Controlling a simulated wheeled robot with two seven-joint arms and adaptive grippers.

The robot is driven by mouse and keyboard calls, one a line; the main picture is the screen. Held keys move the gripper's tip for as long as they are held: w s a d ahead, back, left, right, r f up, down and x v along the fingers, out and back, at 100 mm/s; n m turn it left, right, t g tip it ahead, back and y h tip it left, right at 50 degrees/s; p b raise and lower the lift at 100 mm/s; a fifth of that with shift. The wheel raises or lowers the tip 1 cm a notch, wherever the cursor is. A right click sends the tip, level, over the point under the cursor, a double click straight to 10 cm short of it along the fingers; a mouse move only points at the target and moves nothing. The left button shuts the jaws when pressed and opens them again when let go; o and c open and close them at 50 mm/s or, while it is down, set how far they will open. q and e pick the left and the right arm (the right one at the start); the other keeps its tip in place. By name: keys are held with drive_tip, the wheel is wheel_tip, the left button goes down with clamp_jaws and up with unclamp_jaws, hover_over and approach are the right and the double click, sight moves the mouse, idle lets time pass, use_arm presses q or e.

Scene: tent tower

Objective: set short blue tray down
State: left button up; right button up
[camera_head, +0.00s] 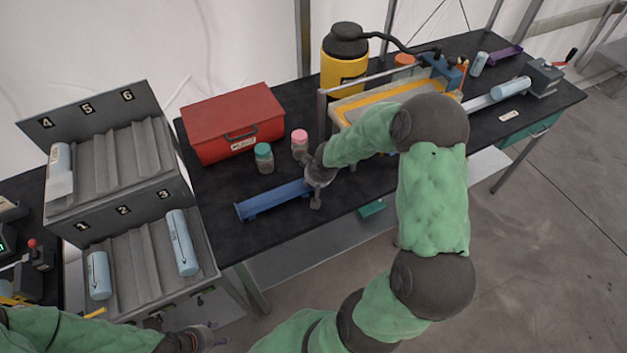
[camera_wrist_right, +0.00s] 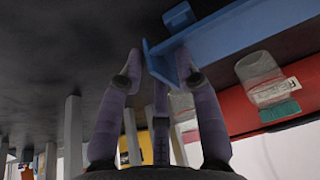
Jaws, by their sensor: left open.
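The short blue tray (camera_head: 272,201) lies along the front of the black table, left of my right gripper (camera_head: 317,185). In the right wrist view, the end of the blue tray (camera_wrist_right: 225,40) sits between the purple fingers of my right gripper (camera_wrist_right: 158,62). One finger overlaps the tray's end; a narrow dark gap shows beside the other, so I cannot tell if they grip it. The tray looks level, at or very near the table top. My left gripper (camera_head: 207,338) is open and empty at the bottom left, below the grey rack, away from the tray.
A red box (camera_head: 233,122), a teal-capped jar (camera_head: 264,158) and a pink-capped jar (camera_head: 299,142) stand behind the tray. A grey numbered rack (camera_head: 130,215) with blue cylinders is at left. A yellow container (camera_head: 344,68) and framed tray (camera_head: 378,100) stand further right. Bare table lies left of the tray.

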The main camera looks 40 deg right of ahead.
drive_tip(key=shift+r+p, duration=0.25)
drive_tip(key=shift+p, duration=0.05)
drive_tip(key=d+p+v, duration=0.1)
drive_tip(key=p+v, duration=0.3)
drive_tip(key=v, duration=0.7)
drive_tip(key=shift+s+a+r, duration=0.25)
drive_tip(key=shift+a+r, duration=0.1)
drive_tip(key=shift+a, duration=0.15)
